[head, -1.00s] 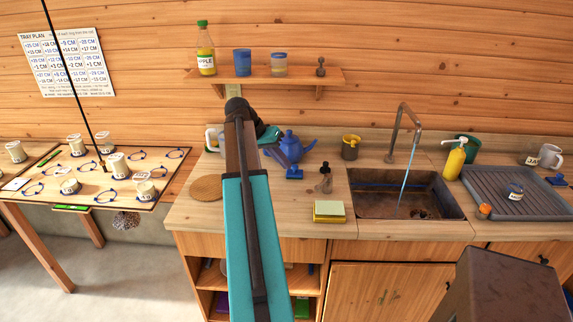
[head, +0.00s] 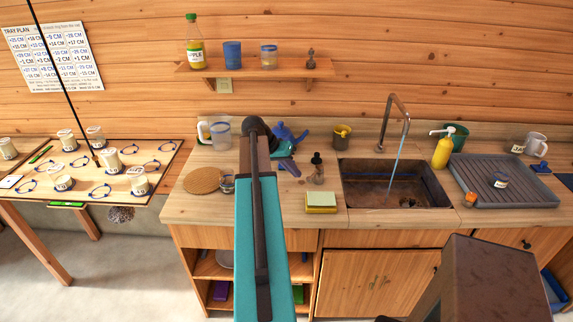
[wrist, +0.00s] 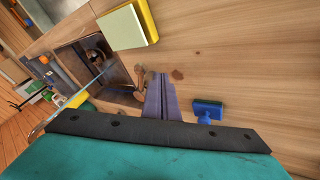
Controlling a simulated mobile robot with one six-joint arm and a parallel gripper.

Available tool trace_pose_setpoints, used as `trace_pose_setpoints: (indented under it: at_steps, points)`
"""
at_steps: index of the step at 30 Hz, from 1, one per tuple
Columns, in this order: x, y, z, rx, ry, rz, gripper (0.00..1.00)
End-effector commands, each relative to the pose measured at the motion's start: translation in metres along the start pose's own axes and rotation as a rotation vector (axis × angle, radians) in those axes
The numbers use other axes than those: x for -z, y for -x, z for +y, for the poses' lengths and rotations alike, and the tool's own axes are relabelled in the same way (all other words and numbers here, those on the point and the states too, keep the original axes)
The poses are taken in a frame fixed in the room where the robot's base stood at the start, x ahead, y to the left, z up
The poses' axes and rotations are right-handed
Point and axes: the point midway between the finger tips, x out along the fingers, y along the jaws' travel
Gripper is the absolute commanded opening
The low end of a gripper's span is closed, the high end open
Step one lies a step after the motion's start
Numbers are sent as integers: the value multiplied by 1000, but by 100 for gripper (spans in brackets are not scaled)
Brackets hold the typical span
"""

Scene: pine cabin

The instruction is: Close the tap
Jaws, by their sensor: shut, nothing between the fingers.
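The tap (head: 397,106) is a tall grey curved spout standing behind the sink (head: 350,181) on the counter. A thin pale-blue stream of water (head: 396,168) runs from it into the sink. The stream also shows in the wrist view (wrist: 88,83) as a slanting line. I cannot make out the tap's handle clearly. My gripper (wrist: 165,78) is shut and empty, its fingers above the wooden counter left of the sink and apart from the tap.
A soap bottle (head: 443,150) and grey drying tray (head: 470,190) are right of the sink. A shelf (head: 255,70) hangs above.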

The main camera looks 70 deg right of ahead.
Motion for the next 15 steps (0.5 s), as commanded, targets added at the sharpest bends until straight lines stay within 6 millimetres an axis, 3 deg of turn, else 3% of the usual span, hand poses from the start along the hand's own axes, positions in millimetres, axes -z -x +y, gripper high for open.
trace_pose_setpoints:
  at_steps: [6, 15]
  points:
    - [-2, -9, 14, 0, 1, -1, 0]
    - [-2, -11, 15, 1, 2, 0, 0]
